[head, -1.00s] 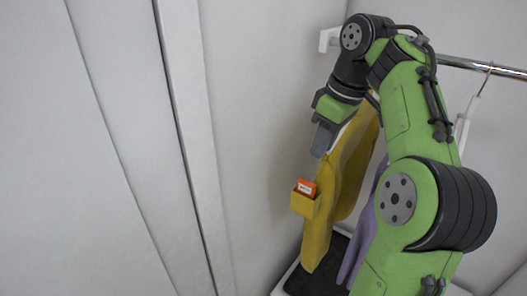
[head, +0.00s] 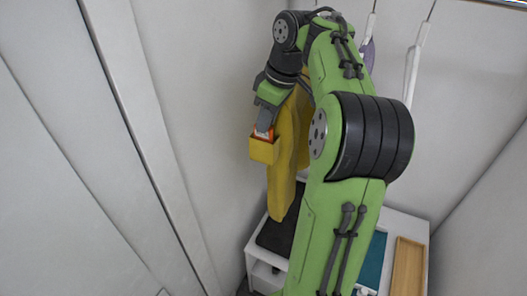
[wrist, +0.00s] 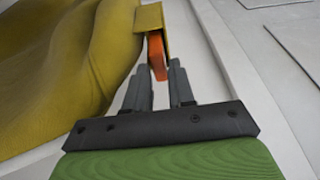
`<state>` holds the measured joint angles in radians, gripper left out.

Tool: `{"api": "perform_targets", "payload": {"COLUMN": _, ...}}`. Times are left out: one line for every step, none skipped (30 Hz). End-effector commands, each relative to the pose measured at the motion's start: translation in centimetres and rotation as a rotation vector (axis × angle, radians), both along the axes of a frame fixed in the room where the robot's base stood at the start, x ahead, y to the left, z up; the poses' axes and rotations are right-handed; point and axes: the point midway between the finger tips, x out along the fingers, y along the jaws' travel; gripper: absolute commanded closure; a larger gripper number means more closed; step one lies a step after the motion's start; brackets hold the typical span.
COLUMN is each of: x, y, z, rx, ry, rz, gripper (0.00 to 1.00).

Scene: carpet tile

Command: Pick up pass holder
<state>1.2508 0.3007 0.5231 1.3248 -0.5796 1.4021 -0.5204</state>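The orange pass holder (head: 262,133) sticks up out of a small yellow pocket (head: 264,151) on the side of a hanging yellow garment (head: 288,170). In the head view my gripper (head: 265,124) points down right over it and hides part of it. In the wrist view the pass holder (wrist: 157,57) shows between the fingertips of my gripper (wrist: 159,72), its other end inside the pocket (wrist: 150,18). The fingers stand apart on either side of it. I cannot tell whether either finger touches it.
A purple garment (head: 367,53) hangs behind my arm. A white unit (head: 415,226) below holds a dark mat (head: 272,236), a teal item (head: 376,260) and a wooden tray (head: 407,268). Pale wall panels (head: 150,90) stand close on the left.

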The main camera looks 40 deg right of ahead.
Motion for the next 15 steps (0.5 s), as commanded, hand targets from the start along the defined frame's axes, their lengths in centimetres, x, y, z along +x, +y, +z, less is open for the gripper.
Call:
{"api": "perform_targets", "payload": {"x": 0.14, "y": 0.10, "z": -0.99, "rx": -0.001, "ry": 0.001, "rz": 0.001, "gripper": 0.77}}
{"api": "perform_targets", "payload": {"x": 0.17, "y": 0.10, "z": -1.11, "rx": 0.000, "ry": 0.001, "rz": 0.000, "gripper": 0.77}}
{"api": "perform_targets", "payload": {"x": 0.20, "y": 0.09, "z": -1.12, "rx": 0.000, "ry": 0.001, "rz": 0.000, "gripper": 0.77}}
{"api": "perform_targets", "payload": {"x": 0.21, "y": 0.08, "z": -1.07, "rx": -0.001, "ry": 0.001, "rz": 0.000, "gripper": 0.77}}
{"api": "perform_targets", "payload": {"x": 0.21, "y": 0.07, "z": -0.99, "rx": -0.001, "ry": 0.000, "rz": 0.000, "gripper": 0.77}}
{"api": "perform_targets", "payload": {"x": 0.20, "y": 0.06, "z": -0.90, "rx": -0.001, "ry": 0.000, "rz": 0.000, "gripper": 0.77}}
{"api": "perform_targets", "payload": {"x": 0.20, "y": 0.06, "z": -0.86, "rx": -0.001, "ry": 0.000, "rz": 0.000, "gripper": 0.77}}
{"api": "perform_targets", "payload": {"x": 0.20, "y": 0.06, "z": -0.82, "rx": -0.001, "ry": 0.000, "rz": 0.000, "gripper": 0.77}}
{"api": "perform_targets", "payload": {"x": 0.20, "y": 0.06, "z": -0.79, "rx": -0.001, "ry": 0.000, "rz": 0.000, "gripper": 0.81}}
{"api": "perform_targets", "payload": {"x": 0.20, "y": 0.06, "z": -0.78, "rx": -0.001, "ry": 0.000, "rz": 0.000, "gripper": 0.86}}
{"api": "perform_targets", "payload": {"x": 0.20, "y": 0.06, "z": -0.77, "rx": -0.001, "ry": 0.000, "rz": 0.000, "gripper": 0.90}}
{"api": "perform_targets", "payload": {"x": 0.19, "y": 0.06, "z": -0.76, "rx": -0.001, "ry": 0.000, "rz": 0.000, "gripper": 0.96}}
{"api": "perform_targets", "payload": {"x": 0.19, "y": 0.06, "z": -0.76, "rx": -0.001, "ry": 0.000, "rz": 0.000, "gripper": 1.00}}
{"api": "perform_targets", "payload": {"x": 0.19, "y": 0.06, "z": -0.76, "rx": -0.001, "ry": 0.000, "rz": 0.000, "gripper": 1.00}}
{"api": "perform_targets", "payload": {"x": 0.20, "y": 0.06, "z": -0.75, "rx": -0.001, "ry": 0.000, "rz": 0.000, "gripper": 1.00}}
